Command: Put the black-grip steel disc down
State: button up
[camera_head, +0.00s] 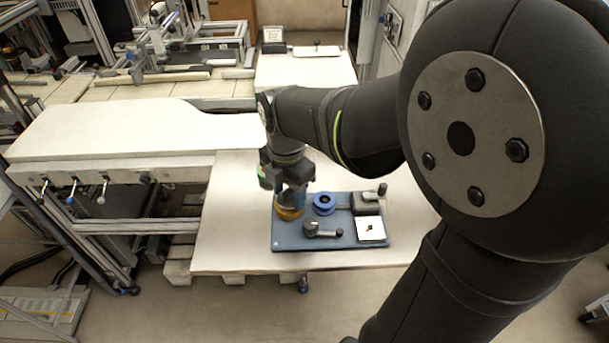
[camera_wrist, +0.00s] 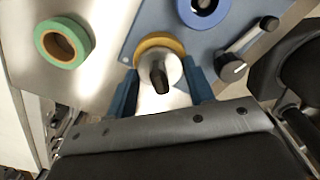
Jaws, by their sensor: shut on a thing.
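The steel disc (camera_wrist: 172,100) with its black grip (camera_wrist: 159,78) is between the two blue fingers of my gripper (camera_wrist: 160,92) in the wrist view. My gripper (camera_head: 292,198) is shut on it and points down at the left part of the blue board (camera_head: 290,242). A yellow reel (camera_wrist: 158,41) shows just beyond the disc, partly covered by it; in the head view the yellow reel (camera_head: 289,214) is under my gripper. I cannot tell whether the disc touches the reel. The disc is not clear in the head view.
A blue reel (camera_head: 324,204) lies on the board beside the yellow one. A black-knobbed lever (camera_head: 323,230), a grey block (camera_head: 367,203) and a white card (camera_head: 370,229) are also on it. A green reel (camera_wrist: 64,42) lies off the board on the pale table (camera_head: 228,235).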

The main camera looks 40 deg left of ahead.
jog(key=shift+f, duration=0.3)
jog(key=o, duration=1.1)
notch_tip(320, 180, up, 13)
jog(key=shift+f, duration=0.1)
notch_tip(320, 180, up, 8)
send_over(289, 190)
dwell(1.5)
jog(key=shift+r, duration=2.5)
dwell(1.3)
